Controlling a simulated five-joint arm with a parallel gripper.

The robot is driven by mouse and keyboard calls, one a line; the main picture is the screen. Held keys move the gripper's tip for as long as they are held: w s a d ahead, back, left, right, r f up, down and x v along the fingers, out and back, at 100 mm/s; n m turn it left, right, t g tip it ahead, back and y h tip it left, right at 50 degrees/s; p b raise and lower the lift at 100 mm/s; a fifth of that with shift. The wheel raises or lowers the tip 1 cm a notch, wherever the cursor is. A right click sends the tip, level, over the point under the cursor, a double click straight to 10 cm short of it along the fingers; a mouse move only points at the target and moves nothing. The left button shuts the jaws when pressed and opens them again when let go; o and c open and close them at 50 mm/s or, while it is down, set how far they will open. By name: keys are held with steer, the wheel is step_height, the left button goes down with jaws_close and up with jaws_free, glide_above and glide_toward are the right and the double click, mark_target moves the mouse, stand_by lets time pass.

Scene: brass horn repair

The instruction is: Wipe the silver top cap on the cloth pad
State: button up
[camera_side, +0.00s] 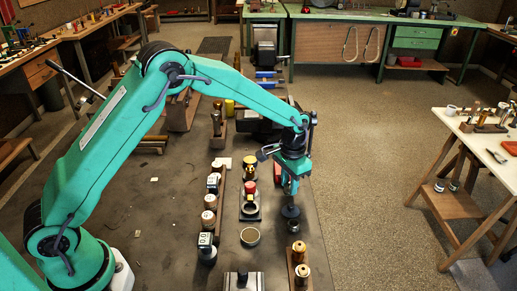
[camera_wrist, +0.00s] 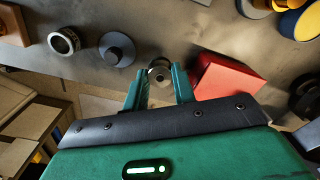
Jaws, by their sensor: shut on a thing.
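My gripper (camera_wrist: 158,88) is shut on a small round silver piece, the top cap (camera_wrist: 159,72), which shows between the two green fingertips in the wrist view. In the side view my gripper (camera_side: 290,190) points down near the right edge of the dark bench, and the cap cannot be made out there. A dark round piece with a raised middle (camera_side: 290,212) stands just below and in front of my gripper. I cannot pick out the cloth pad for certain in either view.
A red block (camera_wrist: 225,78) is close beside the right finger. Brass pieces (camera_side: 299,250) stand in front on a wooden strip. The bench's right edge is close.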

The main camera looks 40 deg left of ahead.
steer(key=shift+r, duration=3.05)
steer(key=s+a+n, duration=0.1)
steer(key=a, duration=0.7)
steer(key=s+a+n, duration=0.1)
steer(key=a+n, duration=0.1)
steer(key=a, duration=0.5)
steer(key=s+a+f+n, duration=0.1)
steer(key=a+n, duration=0.1)
steer(key=a, duration=0.6)
steer(key=shift+s+a, duration=0.15)
steer(key=shift+a, duration=0.15)
steer(key=shift+s+a+n, duration=0.2)
steer(key=shift+a+n, duration=0.2)
steer(key=shift+a, duration=0.15)
steer(key=shift+f, duration=0.2)
steer(key=shift+f, duration=2.65)
